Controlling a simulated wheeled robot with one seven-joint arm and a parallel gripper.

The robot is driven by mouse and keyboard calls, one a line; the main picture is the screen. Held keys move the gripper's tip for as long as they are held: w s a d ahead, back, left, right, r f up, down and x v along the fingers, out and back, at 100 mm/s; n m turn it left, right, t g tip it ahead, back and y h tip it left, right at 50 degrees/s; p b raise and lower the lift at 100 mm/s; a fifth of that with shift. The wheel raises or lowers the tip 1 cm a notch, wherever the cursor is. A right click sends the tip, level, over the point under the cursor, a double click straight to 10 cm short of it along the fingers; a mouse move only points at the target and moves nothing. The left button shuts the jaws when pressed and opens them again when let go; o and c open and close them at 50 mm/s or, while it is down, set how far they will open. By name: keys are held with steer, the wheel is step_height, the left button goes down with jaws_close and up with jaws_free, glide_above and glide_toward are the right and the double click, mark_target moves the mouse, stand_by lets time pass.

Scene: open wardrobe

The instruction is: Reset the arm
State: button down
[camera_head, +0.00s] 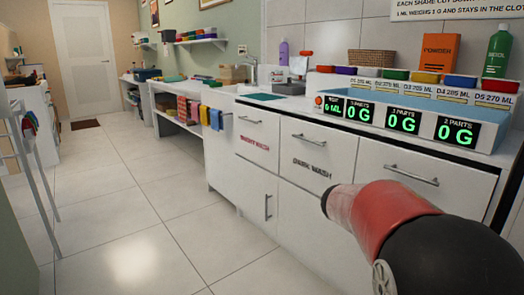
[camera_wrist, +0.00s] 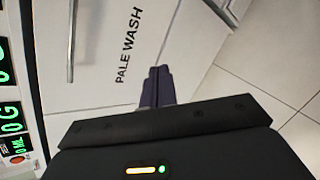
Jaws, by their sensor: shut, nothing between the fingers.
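My gripper (camera_wrist: 157,72) shows in the wrist view with its two dark fingers together and nothing between them. It is in front of a white cabinet front (camera_wrist: 110,75) lettered "PALE WASH", with a bar handle to the left. In the head view my red and black arm reaches in from the lower right, in front of the white cabinets (camera_head: 315,195). My gripper cannot be made out in that view.
An orange box (camera_head: 438,53) and a green bottle (camera_head: 498,52) stand behind. Coloured cloths (camera_head: 193,110) hang further left. The tiled floor (camera_head: 130,200) is clear.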

steer(key=s+a+f+m+y, duration=0.1)
steer(key=s+a+m+y, duration=0.4)
steer(key=s, duration=0.8)
steer(key=s+a+m+y, duration=0.5)
steer(key=s+a+m, duration=0.3)
steer(key=s+a, duration=0.3)
steer(key=s, duration=0.3)
steer(key=shift+s+a+f+t, duration=0.2)
steer(key=shift+a+f+t, duration=0.1)
steer(key=shift+f, duration=0.1)
steer(key=shift+d, duration=0.15)
